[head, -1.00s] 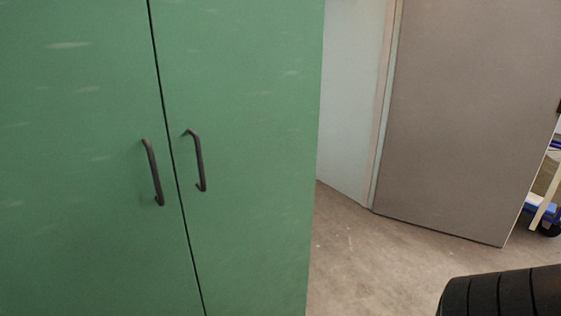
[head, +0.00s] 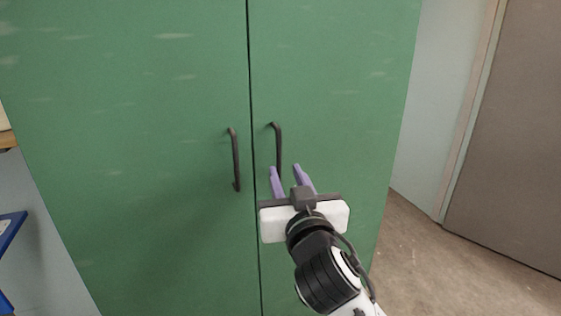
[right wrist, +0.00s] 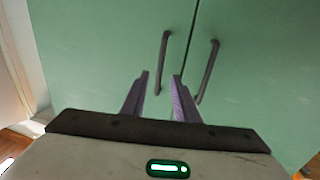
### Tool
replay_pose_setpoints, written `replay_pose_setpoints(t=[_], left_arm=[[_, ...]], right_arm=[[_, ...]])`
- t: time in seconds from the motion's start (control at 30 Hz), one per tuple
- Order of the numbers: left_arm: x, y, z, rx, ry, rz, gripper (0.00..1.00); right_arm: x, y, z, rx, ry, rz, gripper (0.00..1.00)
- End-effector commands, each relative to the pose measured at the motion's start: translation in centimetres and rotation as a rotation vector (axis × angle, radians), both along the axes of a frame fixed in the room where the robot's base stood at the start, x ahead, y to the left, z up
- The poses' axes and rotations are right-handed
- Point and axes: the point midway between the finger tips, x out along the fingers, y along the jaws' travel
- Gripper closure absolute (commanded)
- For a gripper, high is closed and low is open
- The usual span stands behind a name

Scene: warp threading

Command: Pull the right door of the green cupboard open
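The green cupboard has two shut doors with a dark seam between them. The right door (head: 335,90) carries a dark upright bar handle (head: 277,145). The left door (head: 150,150) has a like handle (head: 235,160). My right gripper (head: 286,172) is open, its two purple fingers pointing at the lower part of the right door's handle. In the right wrist view, that handle (right wrist: 162,70) lines up with the gap between the fingers (right wrist: 157,78). I cannot tell whether the fingers touch it. The handle's lower end is hidden in the head view. My left gripper is out of view.
A pale wall (head: 435,110) and a grey-brown door panel (head: 515,150) stand right of the cupboard, with bare floor (head: 420,270) in front. A blue item (head: 10,230) shows at the left edge.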

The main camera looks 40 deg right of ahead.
Motion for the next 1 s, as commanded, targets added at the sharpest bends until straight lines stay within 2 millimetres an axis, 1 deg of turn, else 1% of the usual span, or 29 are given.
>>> replay_pose_setpoints(t=[0.03,0.1,0.3,0.5,0.73,0.77,0.9,1.0], left_arm=[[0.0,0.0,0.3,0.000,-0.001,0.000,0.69],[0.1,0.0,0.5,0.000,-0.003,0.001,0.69],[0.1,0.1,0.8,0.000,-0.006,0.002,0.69],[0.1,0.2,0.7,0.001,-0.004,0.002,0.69],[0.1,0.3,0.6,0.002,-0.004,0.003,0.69],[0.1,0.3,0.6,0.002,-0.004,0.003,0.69],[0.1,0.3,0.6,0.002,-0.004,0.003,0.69],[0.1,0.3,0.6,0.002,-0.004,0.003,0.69]], right_arm=[[1.0,-0.5,0.2,-0.005,0.001,-0.002,0.72],[2.2,-1.1,0.2,-0.004,0.000,-0.001,0.72],[4.9,-2.3,0.1,-0.004,0.002,0.000,0.72],[5.9,-2.7,0.0,-0.001,0.002,0.001,0.72],[5.9,-2.7,0.0,-0.001,0.003,0.002,0.72],[5.9,-2.7,0.0,-0.001,0.003,0.002,0.76],[5.9,-2.7,0.0,-0.001,0.003,0.002,0.99],[5.9,-2.7,-0.1,-0.001,0.003,0.002,1.00]])
